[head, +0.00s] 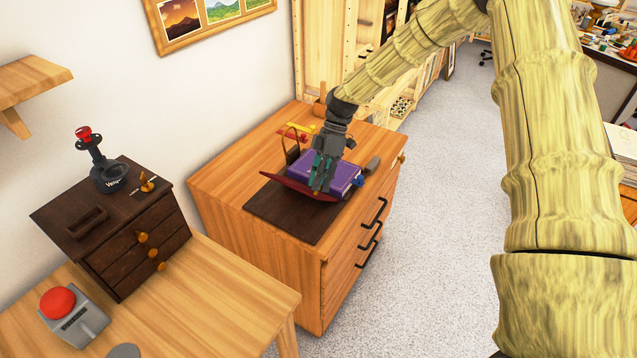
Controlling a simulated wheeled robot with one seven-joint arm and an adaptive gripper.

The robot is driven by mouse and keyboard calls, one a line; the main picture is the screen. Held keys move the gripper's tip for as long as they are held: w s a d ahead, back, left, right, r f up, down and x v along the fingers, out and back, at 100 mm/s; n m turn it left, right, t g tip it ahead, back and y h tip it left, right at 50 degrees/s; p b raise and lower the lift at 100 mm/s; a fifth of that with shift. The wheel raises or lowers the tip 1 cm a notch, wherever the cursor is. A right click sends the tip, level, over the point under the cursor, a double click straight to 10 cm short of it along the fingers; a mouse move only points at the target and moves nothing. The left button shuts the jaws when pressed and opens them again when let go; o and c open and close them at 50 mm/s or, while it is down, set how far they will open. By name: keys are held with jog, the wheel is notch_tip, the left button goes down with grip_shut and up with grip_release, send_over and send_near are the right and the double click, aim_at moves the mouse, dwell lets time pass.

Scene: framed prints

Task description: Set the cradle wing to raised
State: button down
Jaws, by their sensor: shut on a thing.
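The cradle stands on top of the wooden drawer cabinet in the head view. It has a dark brown base board (291,219), with a purple book-like block (340,183) on it. A dark red panel (297,188), which looks like the wing, lies along the near left side of the block, tilted at a shallow angle. My gripper (321,184) points down over the block and panel. Its fingers are closed at the panel's near right part and appear to hold its edge. The fingers hide the exact contact and part of the block.
The cabinet top (229,180) is clear at the left. Behind the cradle are a dark upright loop (291,151) and red and yellow pieces. A blue knob (360,181) and a grey piece (373,164) lie to the right. A dark small chest (120,225) stands on the nearer table.

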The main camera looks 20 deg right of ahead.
jog(key=shift+d+f, duration=0.2)
jog(key=shift+d, duration=0.1)
jog(key=c, duration=1.5)
grip_release()
jog(key=shift+w, duration=0.1)
jog(key=shift+o, duration=1.2)
jog(key=shift+w+d+f, duration=0.15)
jog(key=shift+f, duration=0.1)
jog(key=shift+a+r, duration=0.25)
jog(key=shift+r, duration=0.1)
jog(key=v, duration=1.1)
jog(key=shift+w+d+r, duration=0.15)
jog(key=shift+d+r, duration=0.1)
jog(key=shift+d, duration=0.1)
